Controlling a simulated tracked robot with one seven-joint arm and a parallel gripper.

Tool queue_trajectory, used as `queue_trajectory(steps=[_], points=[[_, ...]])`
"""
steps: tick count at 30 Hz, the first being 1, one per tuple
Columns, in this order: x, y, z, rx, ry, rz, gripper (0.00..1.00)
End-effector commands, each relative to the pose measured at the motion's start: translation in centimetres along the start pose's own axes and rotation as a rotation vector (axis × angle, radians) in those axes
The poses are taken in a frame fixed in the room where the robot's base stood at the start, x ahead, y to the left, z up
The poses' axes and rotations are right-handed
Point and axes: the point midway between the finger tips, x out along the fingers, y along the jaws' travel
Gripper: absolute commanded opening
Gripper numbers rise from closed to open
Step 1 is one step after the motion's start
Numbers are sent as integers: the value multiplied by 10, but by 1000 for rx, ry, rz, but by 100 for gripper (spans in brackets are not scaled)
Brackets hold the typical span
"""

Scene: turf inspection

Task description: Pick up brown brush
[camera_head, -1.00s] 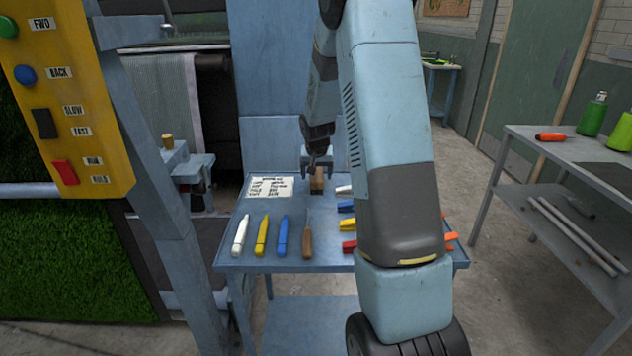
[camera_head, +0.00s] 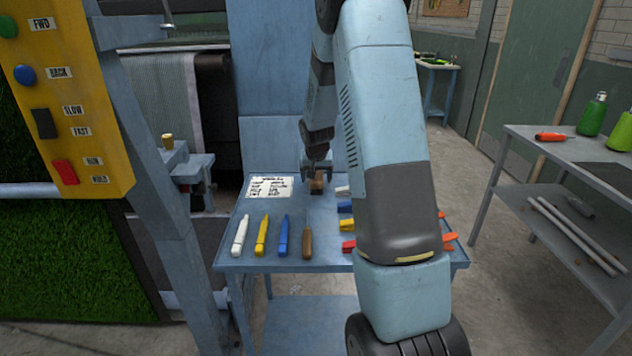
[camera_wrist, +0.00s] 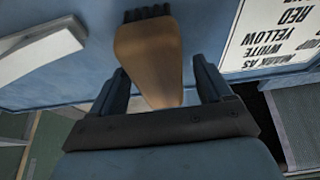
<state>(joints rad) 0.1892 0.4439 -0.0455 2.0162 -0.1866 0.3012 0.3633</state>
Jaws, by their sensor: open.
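The brown brush (camera_head: 317,186) stands or lies near the back of the blue table (camera_head: 335,262). In the wrist view the brush (camera_wrist: 148,60) shows a wooden handle with dark bristles at its far end. My gripper (camera_head: 318,172) is directly at the brush. In the wrist view my gripper (camera_wrist: 163,88) is open, with one finger on each side of the brown handle. A gap shows between the handle and both fingers. My arm hides part of the table's right side.
A white card with writing (camera_head: 269,188) lies left of the brush. White (camera_head: 240,236), yellow (camera_head: 261,236), blue (camera_head: 283,236) and brown-handled (camera_head: 307,240) tools lie in front. Coloured clips (camera_head: 348,225) lie to the right. A yellow control box (camera_head: 75,95) stands at left.

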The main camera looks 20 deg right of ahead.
Motion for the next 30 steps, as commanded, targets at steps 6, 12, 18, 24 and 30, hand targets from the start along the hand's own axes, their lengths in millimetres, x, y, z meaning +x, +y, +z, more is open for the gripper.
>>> queue_trajectory(steps=[6, 12, 18, 24, 30], points=[[0, 0, 0, 0, 0, 0, 78], [0, 0, 0, 0, 0, 0, 59], [0, 0, 0, 0, 0, 0, 39], [0, 0, 0, 0, 1, 0, 27], [-1, 0, -1, 0, 1, -1, 27]])
